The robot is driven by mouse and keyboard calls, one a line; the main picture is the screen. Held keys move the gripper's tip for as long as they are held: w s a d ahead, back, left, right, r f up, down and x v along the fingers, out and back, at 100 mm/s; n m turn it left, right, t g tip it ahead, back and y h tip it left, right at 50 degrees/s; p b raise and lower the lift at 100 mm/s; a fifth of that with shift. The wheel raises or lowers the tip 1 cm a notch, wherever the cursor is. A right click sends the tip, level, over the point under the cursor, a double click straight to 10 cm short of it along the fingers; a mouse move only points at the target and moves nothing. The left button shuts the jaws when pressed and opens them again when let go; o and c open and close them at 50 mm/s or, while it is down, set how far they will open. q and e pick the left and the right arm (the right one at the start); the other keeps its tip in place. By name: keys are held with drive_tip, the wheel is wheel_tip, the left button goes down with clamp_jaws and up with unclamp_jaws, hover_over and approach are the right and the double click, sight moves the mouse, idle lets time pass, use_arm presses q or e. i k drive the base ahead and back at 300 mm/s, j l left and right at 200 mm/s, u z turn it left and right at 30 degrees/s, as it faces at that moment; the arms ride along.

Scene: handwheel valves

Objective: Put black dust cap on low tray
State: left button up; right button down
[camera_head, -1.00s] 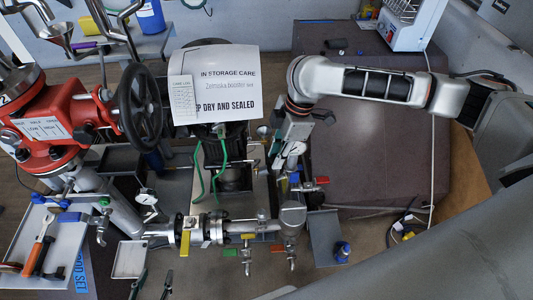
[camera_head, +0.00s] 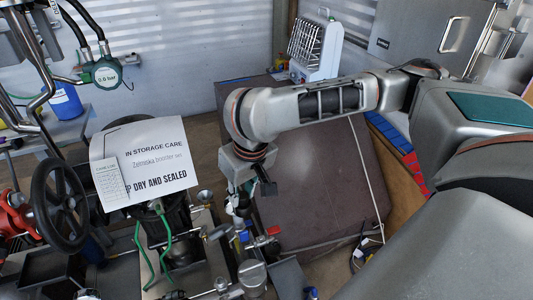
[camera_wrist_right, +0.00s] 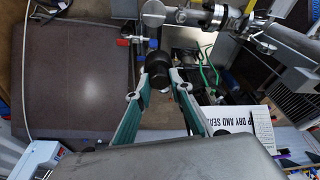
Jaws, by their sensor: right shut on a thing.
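My right gripper (camera_wrist_right: 159,84) is shut on a black round piece, the black dust cap (camera_wrist_right: 157,66), which shows between its two teal fingertips in the wrist view. In the head view the right gripper (camera_head: 240,208) points down beside the valve assembly, left of the brown table; the cap cannot be made out there. A grey flat tray (camera_head: 290,279) is at the bottom, right of the pipe fittings. I cannot tell whether it is the low tray. My left gripper is not in view.
A paper sign (camera_head: 145,163) hangs over the equipment, next to a black handwheel (camera_head: 60,207). A red-handled valve (camera_head: 273,230) is close to the gripper. The brown table (camera_head: 320,175) has a wide clear top. A white heater (camera_head: 315,48) stands at its back.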

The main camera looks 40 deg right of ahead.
sight(290, 281)
drive_tip(key=j+z, duration=0.15)
drive_tip(key=z, duration=0.25)
drive_tip(key=j+z, duration=0.2)
drive_tip(key=z, duration=0.2)
drive_tip(key=j+z, duration=0.15)
drive_tip(key=z, duration=0.25)
